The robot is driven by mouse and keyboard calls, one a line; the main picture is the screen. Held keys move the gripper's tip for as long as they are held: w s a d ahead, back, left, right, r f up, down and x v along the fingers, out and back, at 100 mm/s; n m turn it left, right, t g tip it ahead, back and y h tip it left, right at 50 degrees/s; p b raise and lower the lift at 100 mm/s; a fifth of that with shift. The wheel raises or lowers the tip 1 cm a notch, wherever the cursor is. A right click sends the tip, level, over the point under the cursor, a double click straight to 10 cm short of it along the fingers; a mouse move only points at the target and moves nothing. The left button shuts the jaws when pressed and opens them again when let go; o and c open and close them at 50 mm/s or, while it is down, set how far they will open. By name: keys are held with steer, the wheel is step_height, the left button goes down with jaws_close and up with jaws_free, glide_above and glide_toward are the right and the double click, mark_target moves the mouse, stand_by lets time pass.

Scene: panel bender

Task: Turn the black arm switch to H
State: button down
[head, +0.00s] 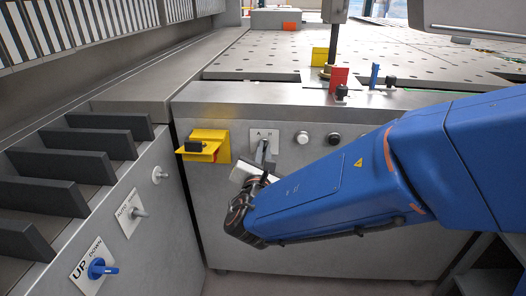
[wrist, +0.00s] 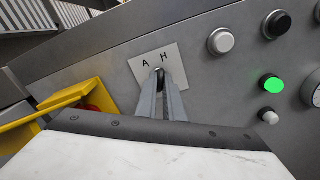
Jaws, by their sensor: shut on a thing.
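The switch plate (wrist: 178,58), a pale tilted square marked A on the left and H on the right, is on the grey front panel. It also shows in the head view (head: 257,133), beside the yellow box. My gripper (wrist: 161,79) reaches the plate's lower middle, its two grey fingers close together just below the letters. In the head view my gripper (head: 262,152) meets the same plate from the lower right. It is shut on the arm switch, which the fingertips mostly hide. I cannot tell which letter the switch points to.
A yellow box (head: 222,150) with a black part sits close left of the plate. White (head: 302,137) and black (head: 334,139) buttons lie to the right, and a lit green button (wrist: 271,83) shows. A blue UP/DOWN switch (head: 98,268) is on the left panel.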

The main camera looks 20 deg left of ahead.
steer(key=shift+m, duration=0.3)
steer(key=c, duration=1.9)
jaws_free()
steer(key=shift+o, duration=0.2)
steer(key=shift+s, duration=0.1)
steer(key=v, duration=1.7)
steer(key=shift+d, duration=0.15)
steer(key=shift+s, duration=0.1)
